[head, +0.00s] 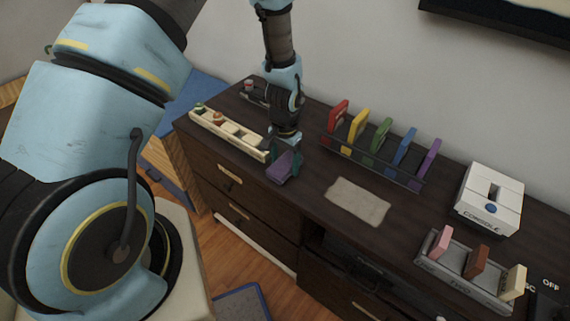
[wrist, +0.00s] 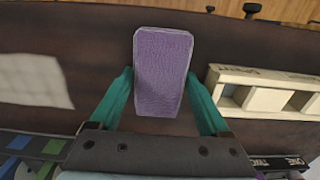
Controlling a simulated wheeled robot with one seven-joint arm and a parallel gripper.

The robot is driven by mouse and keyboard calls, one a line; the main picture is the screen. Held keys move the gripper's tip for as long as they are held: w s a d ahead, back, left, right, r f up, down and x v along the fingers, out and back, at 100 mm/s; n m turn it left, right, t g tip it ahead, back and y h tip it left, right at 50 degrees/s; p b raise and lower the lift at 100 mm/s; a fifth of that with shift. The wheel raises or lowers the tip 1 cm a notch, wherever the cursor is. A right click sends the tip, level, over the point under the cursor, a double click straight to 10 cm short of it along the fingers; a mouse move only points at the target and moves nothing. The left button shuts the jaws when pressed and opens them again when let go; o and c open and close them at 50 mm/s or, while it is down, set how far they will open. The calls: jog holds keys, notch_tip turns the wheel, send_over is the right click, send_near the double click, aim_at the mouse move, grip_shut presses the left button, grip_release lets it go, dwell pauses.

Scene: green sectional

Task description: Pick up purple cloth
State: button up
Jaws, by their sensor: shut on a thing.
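The purple cloth (wrist: 162,72) is a block-shaped, rounded piece with a woven-looking surface, held between the two green fingers of my gripper (wrist: 162,95) in the wrist view. My gripper is shut on it. In the head view my gripper (head: 286,163) is over the front edge of the dark dresser, at the right end of the cream tray, with the purple cloth (head: 279,170) partly hidden by the fingers. I cannot tell whether the cloth touches the dresser top.
The dark dresser (head: 310,205) carries a cream compartment tray (head: 262,153), a rack of coloured upright pieces (head: 390,172), a beige cloth (head: 358,202), a white box (head: 489,200) and a grey rack (head: 462,278). A white wall stands behind.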

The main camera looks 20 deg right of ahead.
aim_at(285, 163)
notch_tip(285, 163, up, 10)
jog(key=b, duration=0.2)
jog(key=shift+b, duration=0.35)
